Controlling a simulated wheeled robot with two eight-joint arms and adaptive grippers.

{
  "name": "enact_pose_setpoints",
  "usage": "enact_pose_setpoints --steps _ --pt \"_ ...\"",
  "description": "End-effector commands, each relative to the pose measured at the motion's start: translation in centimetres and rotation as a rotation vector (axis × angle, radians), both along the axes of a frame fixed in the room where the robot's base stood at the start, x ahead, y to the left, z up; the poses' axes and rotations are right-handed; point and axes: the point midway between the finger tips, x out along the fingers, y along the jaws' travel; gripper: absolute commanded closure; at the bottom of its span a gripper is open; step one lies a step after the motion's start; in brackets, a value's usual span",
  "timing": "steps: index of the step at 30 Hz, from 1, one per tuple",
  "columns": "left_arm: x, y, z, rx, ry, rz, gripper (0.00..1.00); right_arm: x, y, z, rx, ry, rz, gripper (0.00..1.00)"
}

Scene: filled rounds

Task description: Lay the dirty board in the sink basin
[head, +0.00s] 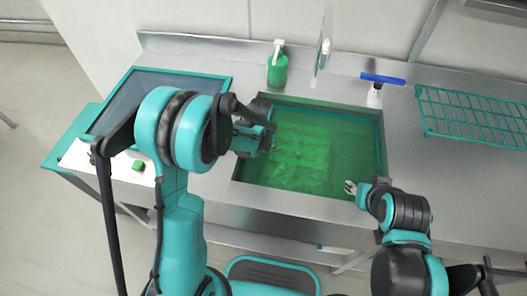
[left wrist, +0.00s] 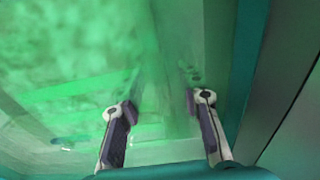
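The sink basin (head: 252,178) is a sunken rectangle filled with murky green liquid. Paler blurred shapes show under its surface, and I cannot tell whether the dirty board is among them. My left gripper (head: 272,148) reaches over the basin's left side, partly hidden by my own arm. In the left wrist view my left gripper (left wrist: 162,108) has its two fingers apart, with green liquid around and beyond them and nothing clearly held. My right gripper (head: 350,187) is at the basin's lower right edge; its fingertips are too small to tell their opening.
A green pump bottle (head: 277,70) stands behind the basin. A blue-handled tool (head: 382,79) is at the back right, near a teal wire rack (head: 470,112).

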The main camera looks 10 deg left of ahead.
Motion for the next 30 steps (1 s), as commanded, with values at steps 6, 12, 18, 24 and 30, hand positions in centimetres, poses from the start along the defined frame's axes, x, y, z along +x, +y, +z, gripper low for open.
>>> enact_pose_setpoints --steps 6,12,18,24,30 --pt "-0.1 0.0 1.0 0.0 0.0 0.0 0.64 0.0 0.0 0.6 0.0 0.0 0.0 0.6" --pt "-0.6 0.0 5.2 0.0 0.0 0.0 0.64 0.0 0.0 2.3 0.0 0.0 0.0 0.6" --pt "-1.1 0.1 9.4 0.0 0.0 0.0 0.64 0.0 0.0 3.9 0.0 0.0 0.0 0.6" --pt "-1.4 0.1 11.8 0.0 0.0 0.0 0.64 0.0 0.0 4.6 0.0 0.0 0.0 0.6" --pt "-2.8 0.9 14.4 -0.004 -0.041 0.001 0.64 0.0 0.0 4.6 0.0 0.0 0.0 0.6"
